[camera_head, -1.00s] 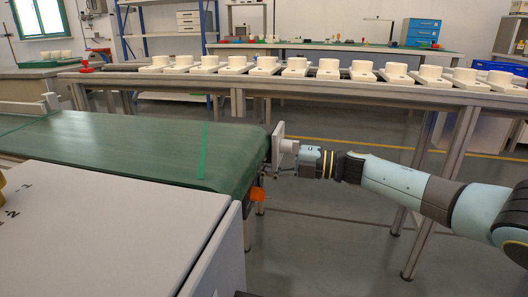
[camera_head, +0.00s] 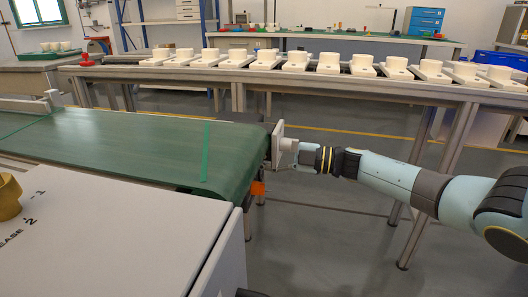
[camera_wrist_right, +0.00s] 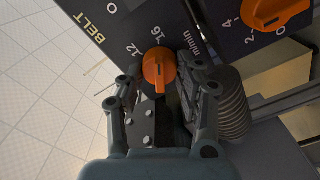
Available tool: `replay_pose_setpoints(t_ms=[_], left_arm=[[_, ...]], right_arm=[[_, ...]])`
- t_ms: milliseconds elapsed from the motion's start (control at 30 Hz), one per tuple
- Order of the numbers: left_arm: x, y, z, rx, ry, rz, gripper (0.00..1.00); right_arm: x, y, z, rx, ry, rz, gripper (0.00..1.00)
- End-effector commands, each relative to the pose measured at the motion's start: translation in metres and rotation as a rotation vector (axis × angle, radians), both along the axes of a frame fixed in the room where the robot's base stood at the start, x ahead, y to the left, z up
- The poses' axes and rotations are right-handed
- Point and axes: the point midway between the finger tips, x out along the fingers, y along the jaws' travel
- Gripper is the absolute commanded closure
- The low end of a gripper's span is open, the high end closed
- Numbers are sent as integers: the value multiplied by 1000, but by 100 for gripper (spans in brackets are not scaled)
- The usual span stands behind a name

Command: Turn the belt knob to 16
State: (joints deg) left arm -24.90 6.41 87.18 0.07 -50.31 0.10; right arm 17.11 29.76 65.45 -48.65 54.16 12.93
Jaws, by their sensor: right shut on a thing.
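The belt knob (camera_wrist_right: 159,70) is a round orange knob on a dark panel (camera_wrist_right: 170,20) marked BELT and m/min, seen in the right wrist view. The numbers 12 and 16 are printed just beyond it, with a 0 farther up. I cannot tell which mark its pointer meets. My right gripper (camera_wrist_right: 162,85) is shut on the knob, a finger on each side. In the head view my right gripper (camera_head: 297,154) is at the end of the green conveyor belt (camera_head: 120,150), beside a pale plate. The knob is hidden there. My left gripper is not in view.
Another orange knob (camera_wrist_right: 275,10) with a 0, 2 and 4 scale is on a panel to the right in the wrist view. A grey box (camera_head: 110,240) stands in front of the belt. A bench behind holds a row of white fixtures (camera_head: 296,61).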

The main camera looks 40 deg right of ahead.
Motion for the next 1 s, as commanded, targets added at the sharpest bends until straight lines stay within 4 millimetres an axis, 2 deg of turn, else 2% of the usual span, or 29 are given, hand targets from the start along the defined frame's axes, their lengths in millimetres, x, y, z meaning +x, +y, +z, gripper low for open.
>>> replay_pose_setpoints(t_ms=[267, 300, 433, 767, 867, 1000], left_arm=[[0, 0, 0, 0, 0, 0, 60], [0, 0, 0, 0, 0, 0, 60], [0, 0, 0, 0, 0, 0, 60], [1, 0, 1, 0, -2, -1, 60], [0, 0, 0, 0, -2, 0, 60], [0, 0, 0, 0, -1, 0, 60]], right_arm=[[-1, -1, -2, 0, 4, -2, 97], [-1, -1, -2, 0, 4, -2, 61], [-1, -1, -2, 0, 3, -1, 44], [-3, -3, -1, -1, 1, 0, 43], [-12, -10, -2, -4, 3, 0, 43], [-34, -29, -2, -5, 5, 0, 43]])
